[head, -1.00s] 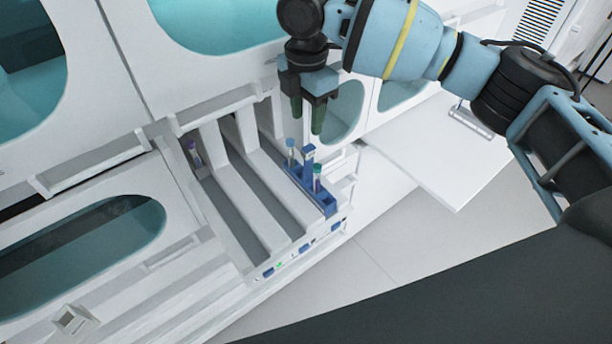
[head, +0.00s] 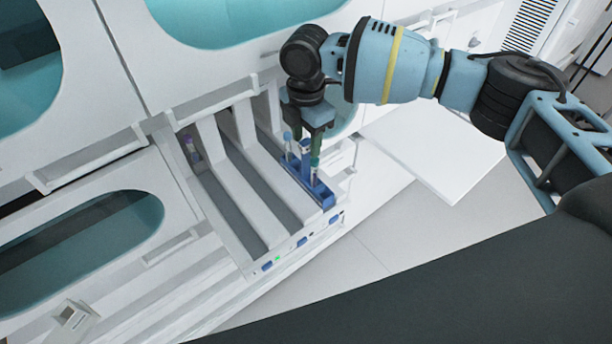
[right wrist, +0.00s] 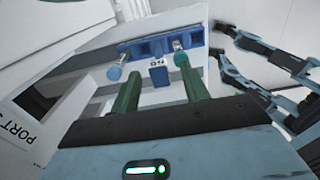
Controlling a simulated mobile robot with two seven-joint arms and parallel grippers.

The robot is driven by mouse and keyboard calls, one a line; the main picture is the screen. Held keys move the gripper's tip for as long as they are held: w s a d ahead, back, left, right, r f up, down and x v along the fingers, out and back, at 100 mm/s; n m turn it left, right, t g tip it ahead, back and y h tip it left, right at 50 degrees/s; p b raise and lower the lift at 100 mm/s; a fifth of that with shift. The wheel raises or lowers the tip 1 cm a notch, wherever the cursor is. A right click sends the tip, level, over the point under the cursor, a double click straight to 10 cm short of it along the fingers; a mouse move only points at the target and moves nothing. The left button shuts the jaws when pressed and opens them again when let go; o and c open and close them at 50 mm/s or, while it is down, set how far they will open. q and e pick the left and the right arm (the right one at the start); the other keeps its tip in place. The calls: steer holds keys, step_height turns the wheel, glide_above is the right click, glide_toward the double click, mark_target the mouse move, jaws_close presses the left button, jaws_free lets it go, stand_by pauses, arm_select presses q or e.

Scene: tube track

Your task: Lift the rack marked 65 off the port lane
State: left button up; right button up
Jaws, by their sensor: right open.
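A blue rack (head: 325,195) sits in the rightmost lane of the white bench; in the right wrist view the blue rack (right wrist: 135,50) lies just beyond my fingers. It has an upright blue grip block (right wrist: 158,75) with a small white label, too small to read surely. A blue-capped tube (head: 288,137) and a green-capped tube (head: 315,163) stand at its two ends. My right gripper (head: 306,150) is open, pointing down over the rack, its green fingers (right wrist: 158,90) on either side of the block with gaps visible.
Lanes with white dividers (head: 262,180) lie left of the rack; a purple-capped tube (head: 190,145) stands in the leftmost one. A white shelf (head: 440,145) juts out at right. The bench's back wall is close behind the gripper.

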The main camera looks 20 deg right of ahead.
steer(key=shift+c, duration=0.3)
jaws_close()
arm_select(q)
steer(key=shift+s, duration=0.1)
arm_select(e)
steer(key=shift+r, duration=0.1)
